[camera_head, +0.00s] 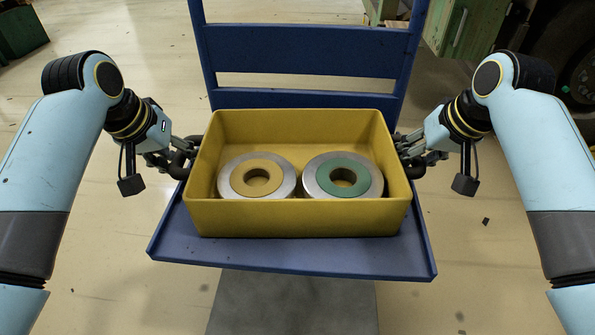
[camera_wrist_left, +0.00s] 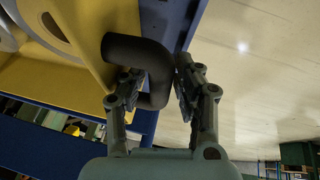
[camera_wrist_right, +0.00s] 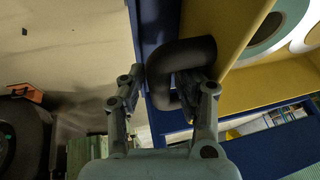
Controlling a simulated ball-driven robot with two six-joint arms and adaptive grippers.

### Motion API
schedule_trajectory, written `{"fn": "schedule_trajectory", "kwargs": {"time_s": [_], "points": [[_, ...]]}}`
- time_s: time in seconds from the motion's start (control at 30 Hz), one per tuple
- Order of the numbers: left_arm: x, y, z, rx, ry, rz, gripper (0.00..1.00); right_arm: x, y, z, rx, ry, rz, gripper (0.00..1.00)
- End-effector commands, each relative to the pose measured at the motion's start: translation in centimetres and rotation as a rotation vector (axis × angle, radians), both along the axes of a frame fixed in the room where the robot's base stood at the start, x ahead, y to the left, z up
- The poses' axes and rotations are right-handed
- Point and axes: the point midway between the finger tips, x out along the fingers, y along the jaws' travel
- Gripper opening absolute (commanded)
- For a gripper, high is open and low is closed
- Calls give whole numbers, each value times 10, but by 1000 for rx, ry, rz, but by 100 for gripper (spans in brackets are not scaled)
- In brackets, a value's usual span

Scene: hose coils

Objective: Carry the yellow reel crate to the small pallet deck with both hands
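The yellow reel crate (camera_head: 300,219) sits upright on a blue deck (camera_head: 290,256) with a tall back frame. Two reels lie flat inside it, one with a yellow hub (camera_head: 240,182) and one with a green hub (camera_head: 323,180). My left gripper (camera_head: 178,158) is at the crate's left side, its fingers closed around the dark left handle (camera_wrist_left: 137,48). My right gripper (camera_head: 408,155) is at the right side, its fingers closed around the dark right handle (camera_wrist_right: 184,53). In both wrist views one finger passes inside the handle loop and the other lies outside it.
The blue back frame (camera_head: 305,50) rises behind the crate. Green cabinets (camera_head: 465,25) stand at the back right, with a dark wheel (camera_head: 580,75) beside them. A dark green box (camera_head: 20,32) is at the back left. The pale floor is open on both sides.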

Motion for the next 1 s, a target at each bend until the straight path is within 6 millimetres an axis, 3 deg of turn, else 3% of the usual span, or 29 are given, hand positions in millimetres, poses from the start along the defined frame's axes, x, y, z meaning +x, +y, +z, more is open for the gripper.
{"fn": "schedule_trajectory", "kwargs": {"time_s": [0.13,0.4,1.0], "points": [[0,0,0,0,0,0,32,0,0,0,0,-1,0,32],[0,0,1,0,0,0,0,0,0,1,0,-1,0,0],[2,0,5,-2,-9,-1,0,2,0,5,0,-9,-2,0]]}}
